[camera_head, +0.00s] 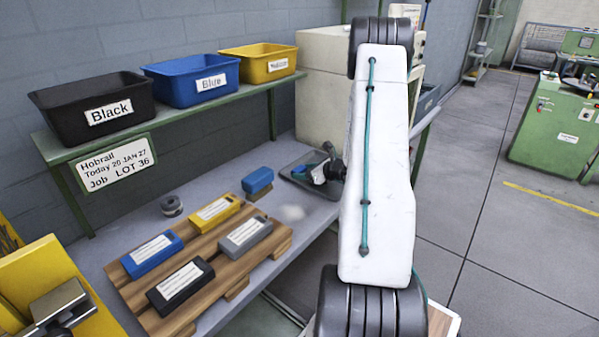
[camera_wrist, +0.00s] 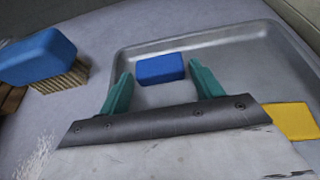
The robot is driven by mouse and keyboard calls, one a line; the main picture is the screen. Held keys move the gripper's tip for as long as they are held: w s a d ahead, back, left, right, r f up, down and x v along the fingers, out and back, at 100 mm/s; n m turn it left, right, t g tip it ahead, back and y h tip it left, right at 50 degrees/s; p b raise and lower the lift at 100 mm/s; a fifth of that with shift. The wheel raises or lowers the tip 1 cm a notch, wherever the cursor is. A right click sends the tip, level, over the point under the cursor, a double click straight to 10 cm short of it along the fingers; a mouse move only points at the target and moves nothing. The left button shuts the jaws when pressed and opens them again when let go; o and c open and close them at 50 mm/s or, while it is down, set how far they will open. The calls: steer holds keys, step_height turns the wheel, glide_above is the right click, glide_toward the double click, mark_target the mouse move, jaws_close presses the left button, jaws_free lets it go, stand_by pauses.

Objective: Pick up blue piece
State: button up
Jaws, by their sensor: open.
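The blue piece (camera_wrist: 160,69) is a small block lying in a shallow grey metal tray (camera_wrist: 225,38). In the wrist view it appears between and just beyond the tips of my gripper (camera_wrist: 161,76), whose two teal fingers are apart with nothing held. I cannot tell the height of the fingers above the tray. A yellow piece (camera_wrist: 292,121) lies in the tray to the right, partly hidden by the gripper body. In the head view my gripper (camera_head: 318,170) is over the tray (camera_head: 296,180) on the bench, and my arm hides part of that area.
A blue-topped brush (camera_head: 258,180) stands left of the tray. A wooden board (camera_head: 232,262) holds blue, yellow, grey and black labelled blocks. Black (camera_head: 92,104), blue (camera_head: 190,80) and yellow (camera_head: 258,62) bins stand on the shelf behind. A tape roll (camera_head: 171,206) lies on the bench.

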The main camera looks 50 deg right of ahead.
steer(key=c, duration=0.8)
steer(key=shift+o, duration=0.2)
steer(key=shift+r, duration=0.5)
steer(key=r, duration=0.2)
steer(key=shift+s+a+r, duration=0.25)
steer(key=shift+s+r, duration=0.05)
steer(key=shift+r, duration=0.05)
steer(key=s+a, duration=0.3)
steer(key=s, duration=0.1)
steer(key=s+a+r, duration=0.1)
steer(key=s+a, duration=0.2)
steer(key=s, duration=0.1)
steer(key=s+a, duration=0.2)
steer(key=s, duration=0.2)
steer(key=shift+s+a+r, duration=0.15)
steer(key=shift+s+a, duration=0.05)
steer(key=shift+a, duration=0.2)
